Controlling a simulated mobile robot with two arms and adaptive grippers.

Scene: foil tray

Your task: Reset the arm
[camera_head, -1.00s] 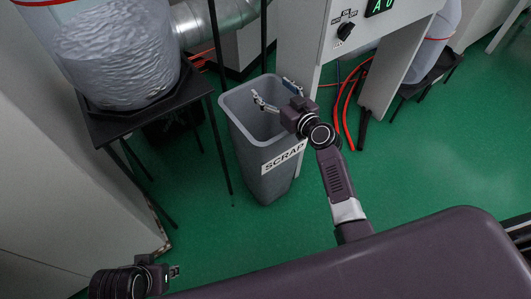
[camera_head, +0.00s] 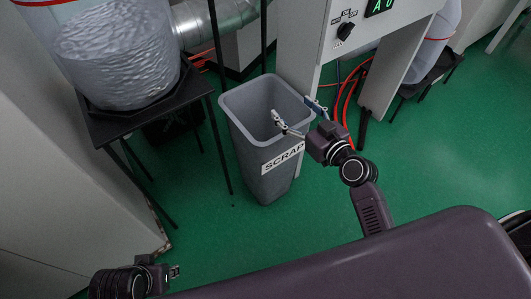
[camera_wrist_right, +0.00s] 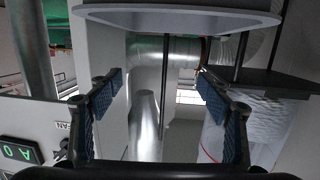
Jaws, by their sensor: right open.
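My right gripper (camera_head: 294,111) is at the right rim of the grey bin, with one finger over the bin's mouth and the other near the rim. Its fingers are spread and nothing is between them. In the right wrist view, the same gripper (camera_wrist_right: 160,95) shows two blue-padded fingers wide apart with an empty gap. My left gripper (camera_head: 175,271) is at the bottom left, low and small in the picture; its jaw state is unclear. No foil tray is visible.
The grey SCRAP bin (camera_head: 247,155) stands on the green floor (camera_head: 340,195). A black stand (camera_head: 150,115) bears a large clear bag (camera_head: 118,55) at left. A white machine (camera_head: 305,50) with a knob and display stands behind. Red hoses (camera_head: 349,105) hang beside it.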

